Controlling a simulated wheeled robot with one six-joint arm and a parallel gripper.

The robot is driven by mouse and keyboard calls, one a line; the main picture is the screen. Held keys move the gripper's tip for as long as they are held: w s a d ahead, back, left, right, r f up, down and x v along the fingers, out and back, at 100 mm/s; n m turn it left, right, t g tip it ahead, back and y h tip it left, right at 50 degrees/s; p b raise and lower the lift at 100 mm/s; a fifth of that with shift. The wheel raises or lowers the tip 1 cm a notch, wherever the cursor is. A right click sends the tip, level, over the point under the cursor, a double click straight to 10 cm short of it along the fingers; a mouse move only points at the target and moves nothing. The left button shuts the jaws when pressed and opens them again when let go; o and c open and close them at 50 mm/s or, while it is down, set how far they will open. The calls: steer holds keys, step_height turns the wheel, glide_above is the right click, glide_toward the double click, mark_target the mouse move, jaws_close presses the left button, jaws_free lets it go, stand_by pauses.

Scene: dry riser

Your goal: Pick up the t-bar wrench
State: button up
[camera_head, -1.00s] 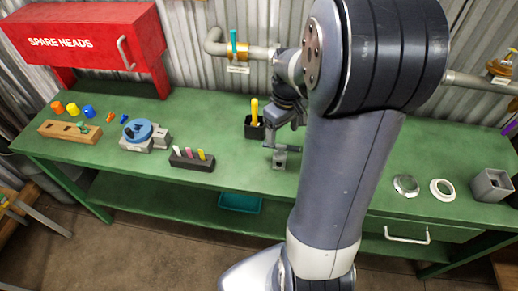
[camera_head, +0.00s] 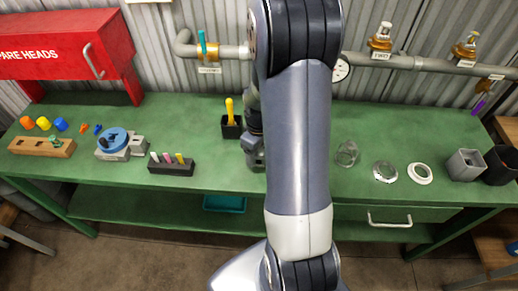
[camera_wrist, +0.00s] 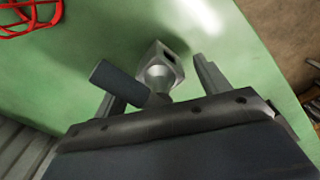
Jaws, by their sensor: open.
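In the wrist view, the likely t-bar wrench is a grey metal piece with a square, hollow end (camera_wrist: 165,66) and a thick dark bar (camera_wrist: 119,82) beside it. It sits over the green bench, between the fingers of my gripper (camera_wrist: 151,78). The fingers are apart, one on each side; the left finger is partly covered by the dark bar. I cannot tell whether either finger touches it. In the head view, my arm hides the wrench and most of my gripper.
On the green bench (camera_head: 220,172) stand a black cup with a yellow-handled tool (camera_head: 231,111), a marker holder (camera_head: 171,167), a blue-topped device (camera_head: 113,141), a glass jar (camera_head: 347,153) and a grey square box (camera_head: 465,164). A red wire object (camera_wrist: 30,18) lies near my gripper.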

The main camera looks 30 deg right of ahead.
steer(key=shift+f, duration=0.25)
steer(key=shift+c, duration=0.4)
steer(key=c, duration=1.2)
